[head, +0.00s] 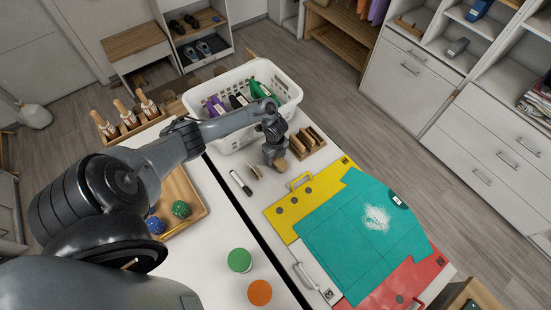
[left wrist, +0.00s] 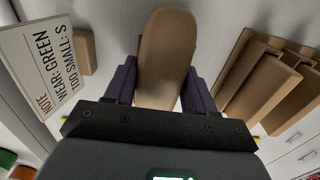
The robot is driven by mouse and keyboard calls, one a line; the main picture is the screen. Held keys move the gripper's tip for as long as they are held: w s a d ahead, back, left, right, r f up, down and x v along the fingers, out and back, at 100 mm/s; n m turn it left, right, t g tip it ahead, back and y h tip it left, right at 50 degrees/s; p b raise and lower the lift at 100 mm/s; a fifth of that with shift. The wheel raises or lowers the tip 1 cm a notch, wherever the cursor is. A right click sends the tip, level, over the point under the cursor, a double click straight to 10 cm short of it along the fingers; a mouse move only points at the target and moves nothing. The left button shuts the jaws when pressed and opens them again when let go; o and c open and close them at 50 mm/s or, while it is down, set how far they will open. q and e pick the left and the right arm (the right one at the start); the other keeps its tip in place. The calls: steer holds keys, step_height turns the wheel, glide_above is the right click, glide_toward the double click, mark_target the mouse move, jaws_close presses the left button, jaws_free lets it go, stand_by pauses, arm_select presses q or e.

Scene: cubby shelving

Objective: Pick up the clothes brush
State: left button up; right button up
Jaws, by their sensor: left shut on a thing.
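The clothes brush (left wrist: 165,50), with a smooth tan wooden back, sits between the two dark fingers in the left wrist view. My left gripper (left wrist: 157,92) is shut on it. In the head view my left gripper (head: 275,157) points down over the white table, just left of a slotted wooden holder (head: 307,142). A tan end of the brush (head: 281,165) shows under the fingers. The bristles are hidden. I cannot tell whether the brush touches the table. My right gripper is not in view.
A teal garment (head: 350,240) with a white powdery patch lies at right over yellow (head: 285,222) and red pieces. A note card (left wrist: 42,62) shows in the wrist view.

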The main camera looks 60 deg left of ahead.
arm_select(q)
steer(key=shift+r, duration=0.1)
steer(key=shift+r, duration=0.4)
step_height(320, 180, up, 4)
steer(key=shift+s+f+p, duration=0.15)
steer(key=shift+f+p, duration=0.1)
steer(key=shift+p, duration=0.15)
steer(key=s+d+r+p, duration=0.2)
steer(key=s+d+r, duration=0.4)
steer(key=s, duration=0.3)
steer(key=shift+s+r, duration=0.25)
steer(key=shift+s, duration=0.1)
